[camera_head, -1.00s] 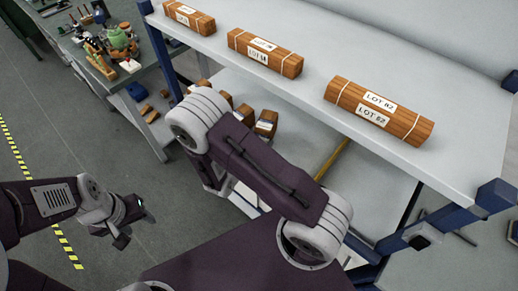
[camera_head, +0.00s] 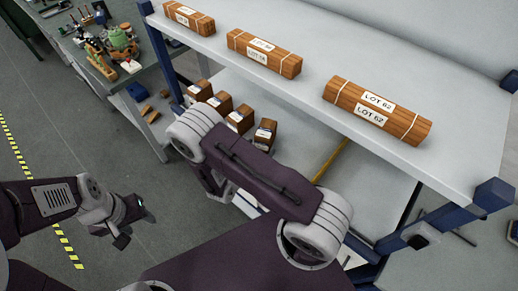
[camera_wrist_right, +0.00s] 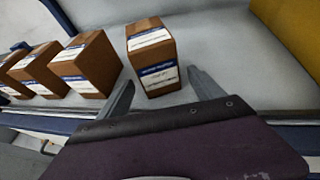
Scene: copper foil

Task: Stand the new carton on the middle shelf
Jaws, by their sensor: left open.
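A brown carton with a white and blue label (camera_wrist_right: 152,60) stands upright on the grey shelf (camera_wrist_right: 212,45) in the right wrist view. It is the rightmost of a row and also shows in the head view (camera_head: 265,134). My right gripper (camera_wrist_right: 161,79) is open, with one finger on each side of the carton's lower front. Gaps show between the fingers and the carton. In the head view my right forearm hides the right gripper. My left gripper (camera_head: 137,228) is open and empty over the floor, away from the shelves.
Several similar cartons (camera_wrist_right: 84,64) stand in a row left of the carton. The upper shelf (camera_head: 310,85) carries wooden bundles marked LOT (camera_head: 376,109). A blue upright (camera_head: 160,50) stands at the rack's left. A yellow strip (camera_head: 332,158) lies right of the cartons, with bare shelf around it.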

